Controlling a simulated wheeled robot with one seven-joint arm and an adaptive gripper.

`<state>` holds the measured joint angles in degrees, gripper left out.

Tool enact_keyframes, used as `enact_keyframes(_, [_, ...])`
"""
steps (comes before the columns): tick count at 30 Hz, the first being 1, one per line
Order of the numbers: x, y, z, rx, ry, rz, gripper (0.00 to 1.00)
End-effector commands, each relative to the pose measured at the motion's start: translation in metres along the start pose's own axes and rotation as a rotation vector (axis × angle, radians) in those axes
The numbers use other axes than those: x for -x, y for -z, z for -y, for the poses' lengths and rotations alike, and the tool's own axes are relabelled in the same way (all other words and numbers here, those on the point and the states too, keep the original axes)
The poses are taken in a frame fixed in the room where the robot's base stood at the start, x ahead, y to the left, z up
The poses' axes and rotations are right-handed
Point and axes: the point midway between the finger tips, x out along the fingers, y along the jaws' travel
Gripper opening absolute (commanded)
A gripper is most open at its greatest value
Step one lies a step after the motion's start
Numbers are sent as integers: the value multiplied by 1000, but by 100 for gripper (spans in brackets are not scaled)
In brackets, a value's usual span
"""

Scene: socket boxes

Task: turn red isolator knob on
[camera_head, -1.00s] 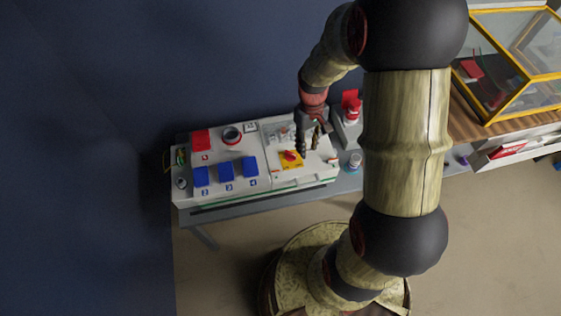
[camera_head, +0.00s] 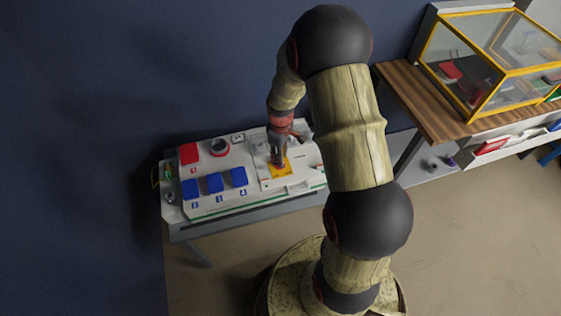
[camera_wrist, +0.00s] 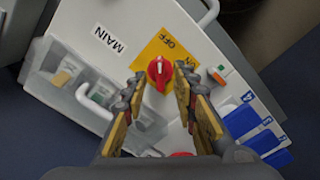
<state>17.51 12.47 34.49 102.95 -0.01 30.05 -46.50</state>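The red isolator knob (camera_wrist: 159,72) sits on a yellow plate (camera_wrist: 160,50) marked OFF and ON in the wrist view. A white stripe on the knob runs along its length, close to the picture's vertical. My gripper (camera_wrist: 158,88) is open, with one finger on each side of the knob and a gap to each. Whether the fingertips reach down to the knob's height, I cannot tell. In the head view my gripper (camera_head: 277,160) is over the yellow plate (camera_head: 274,172) and hides most of the knob.
A clear cover with a handle (camera_wrist: 95,97) lies beside the knob in the wrist view. A wooden table (camera_head: 420,110) with a yellow-framed case stands at right.

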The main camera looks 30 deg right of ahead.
Motion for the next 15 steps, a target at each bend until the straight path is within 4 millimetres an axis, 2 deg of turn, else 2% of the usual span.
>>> enact_keyframes(1, [-11, 0, 0, 0, 2, 2, 28])
enact_keyframes(5, [-22, 0, 0, 0, 0, 0, 28])
enact_keyframes(13, [-24, 0, 0, -1, 0, 0, 28])
enact_keyframes(15, [-24, 0, 0, -1, 0, 0, 25])
